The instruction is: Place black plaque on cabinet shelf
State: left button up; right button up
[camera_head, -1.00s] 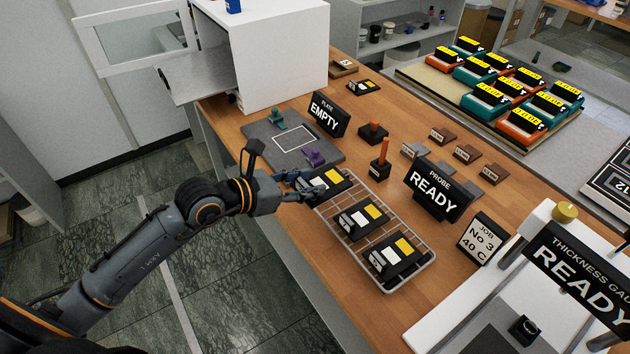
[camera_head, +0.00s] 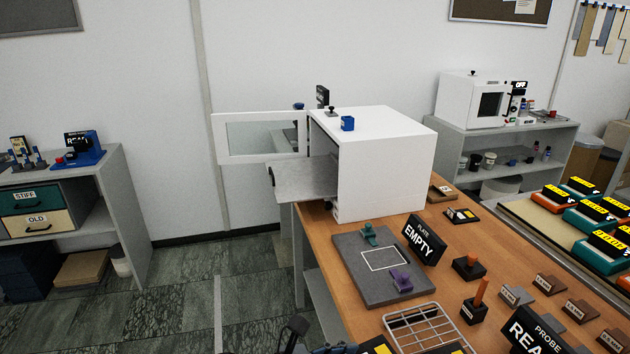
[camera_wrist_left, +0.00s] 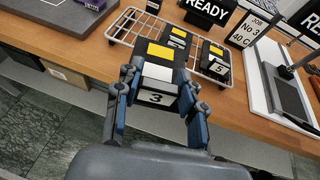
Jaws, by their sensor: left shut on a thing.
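My left gripper (camera_wrist_left: 160,100) is shut on a black plaque (camera_wrist_left: 158,86) with white and yellow patches and a "3" label. In the wrist view the plaque sits between the blue fingertips, in front of the wire rack (camera_wrist_left: 120,42). In the head view only the gripper's top (camera_head: 335,348) and a sliver of the plaque (camera_head: 378,347) show at the bottom edge. The white cabinet (camera_head: 385,165) stands at the table's far end. Its windowed door (camera_head: 262,138) is open, and a grey shelf (camera_head: 303,180) juts out left. The cabinet's inside is mostly hidden. My right gripper is out of view.
Two other plaques (camera_wrist_left: 212,62) remain on the rack. A grey plate fixture (camera_head: 370,283) with green and purple clamps and an EMPTY sign (camera_head: 423,240) lie between rack and cabinet. Floor left of the table is clear.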

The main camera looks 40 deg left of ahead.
aim_at(304, 176)
jog(key=j+z, duration=0.15)
jog(key=j, duration=1)
jog(key=j+z, duration=0.2)
jog(key=j, duration=1)
